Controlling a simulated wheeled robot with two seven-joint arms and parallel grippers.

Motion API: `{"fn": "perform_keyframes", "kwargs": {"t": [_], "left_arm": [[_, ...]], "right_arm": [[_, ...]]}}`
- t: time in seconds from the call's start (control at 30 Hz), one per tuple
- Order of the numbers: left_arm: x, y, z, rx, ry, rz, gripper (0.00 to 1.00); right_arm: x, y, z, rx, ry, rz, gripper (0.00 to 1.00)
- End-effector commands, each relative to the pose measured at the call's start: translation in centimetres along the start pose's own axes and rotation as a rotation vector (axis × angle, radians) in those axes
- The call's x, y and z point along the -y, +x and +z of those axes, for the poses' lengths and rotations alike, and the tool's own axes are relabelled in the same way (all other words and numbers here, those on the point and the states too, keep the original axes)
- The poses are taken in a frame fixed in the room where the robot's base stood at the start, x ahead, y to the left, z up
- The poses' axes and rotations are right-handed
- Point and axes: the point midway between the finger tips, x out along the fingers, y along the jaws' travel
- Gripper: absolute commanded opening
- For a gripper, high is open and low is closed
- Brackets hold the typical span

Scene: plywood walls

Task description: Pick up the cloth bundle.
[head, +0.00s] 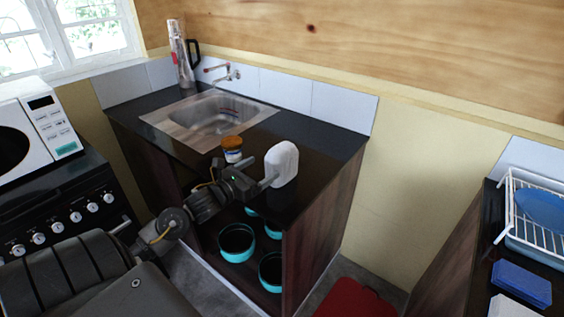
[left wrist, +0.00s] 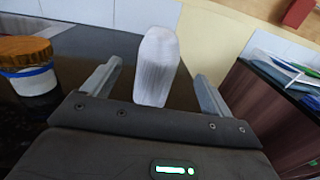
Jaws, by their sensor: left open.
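The cloth bundle (head: 282,164) is a white, rounded, upright roll on the dark counter near its front right corner. In the left wrist view the bundle (left wrist: 157,66) stands between the two fingers, with clear gaps on both sides. My left gripper (head: 262,180) reaches in from the left, just in front of the bundle. In the left wrist view the gripper (left wrist: 157,88) is open, one finger on each side. The bundle's lower part is partly hidden by the gripper. My right gripper is not in view.
A jar with an orange-brown lid (head: 232,148) stands left of the bundle, close to my gripper; it also shows in the left wrist view (left wrist: 28,65). A sink (head: 212,115) lies behind. Teal-rimmed bowls (head: 237,242) sit on the shelf below. The counter right of the bundle is clear.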

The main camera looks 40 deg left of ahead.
Motion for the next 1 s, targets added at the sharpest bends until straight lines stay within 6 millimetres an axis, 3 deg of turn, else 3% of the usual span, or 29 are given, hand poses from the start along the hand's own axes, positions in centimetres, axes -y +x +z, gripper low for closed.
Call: {"fn": "perform_keyframes", "kwargs": {"t": [0.2,0.5,0.7,1.0], "left_arm": [[-0.1,3.2,0.3,0.002,-0.003,0.002,0.85],[-0.2,4.3,0.4,0.001,-0.002,0.003,0.85],[-0.4,7.1,1.3,0.002,-0.006,0.004,0.85],[-0.4,9.1,0.6,-0.001,-0.001,0.003,0.85]], "right_arm": [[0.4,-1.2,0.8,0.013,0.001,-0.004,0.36],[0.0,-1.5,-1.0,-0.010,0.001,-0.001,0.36],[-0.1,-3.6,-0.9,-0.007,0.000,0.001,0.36],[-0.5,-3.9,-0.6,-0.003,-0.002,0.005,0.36]]}}
